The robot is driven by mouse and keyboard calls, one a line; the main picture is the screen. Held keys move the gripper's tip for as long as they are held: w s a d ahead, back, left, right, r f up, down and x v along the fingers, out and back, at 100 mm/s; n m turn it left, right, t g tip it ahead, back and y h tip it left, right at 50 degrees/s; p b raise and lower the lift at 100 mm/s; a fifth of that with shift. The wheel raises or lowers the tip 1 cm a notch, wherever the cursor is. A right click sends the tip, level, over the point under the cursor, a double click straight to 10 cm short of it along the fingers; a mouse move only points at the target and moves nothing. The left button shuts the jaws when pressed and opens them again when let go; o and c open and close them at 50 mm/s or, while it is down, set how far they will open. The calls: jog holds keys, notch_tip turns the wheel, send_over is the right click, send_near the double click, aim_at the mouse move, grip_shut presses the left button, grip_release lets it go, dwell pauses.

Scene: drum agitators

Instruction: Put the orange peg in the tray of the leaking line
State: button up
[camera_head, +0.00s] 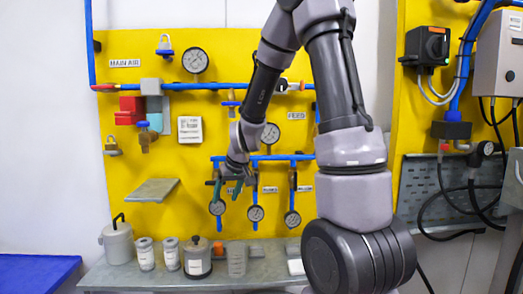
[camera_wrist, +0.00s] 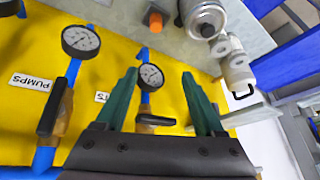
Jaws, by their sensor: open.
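The orange peg (camera_wrist: 155,21) stands on the grey bench next to a metal-lidded container (camera_wrist: 203,15) in the wrist view. In the head view the peg (camera_head: 218,248) is a small orange spot on the bench. My gripper (camera_wrist: 160,74) is open with green fingers apart and nothing between them. In the head view my gripper (camera_head: 232,186) is in front of the hanging gauge lines, above the bench and the peg. Three lines end in a left gauge (camera_head: 217,207), a middle gauge (camera_head: 256,213) and a right gauge (camera_head: 292,219). I cannot tell which leaks, nor make out a tray under any.
A grey sloping shelf (camera_head: 152,190) juts from the yellow panel (camera_head: 115,70). Several cans and a clear beaker (camera_head: 236,258) stand along the bench (camera_head: 120,279). A white object (camera_head: 296,266) lies at the bench's right. A blue surface (camera_head: 35,272) is at far left.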

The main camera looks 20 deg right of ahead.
jog(key=s+d+r+m+t, duration=0.1)
jog(key=s+d+r+m, duration=0.1)
jog(key=s+r, duration=0.8)
jog(key=s+d+r+m+t, duration=0.1)
jog(key=s+r+m, duration=0.3)
jog(key=s+r, duration=0.6)
jog(key=s+d, duration=0.1)
jog(key=s, duration=0.1)
jog(key=shift+s+r, duration=0.15)
jog(key=shift+s, duration=0.25)
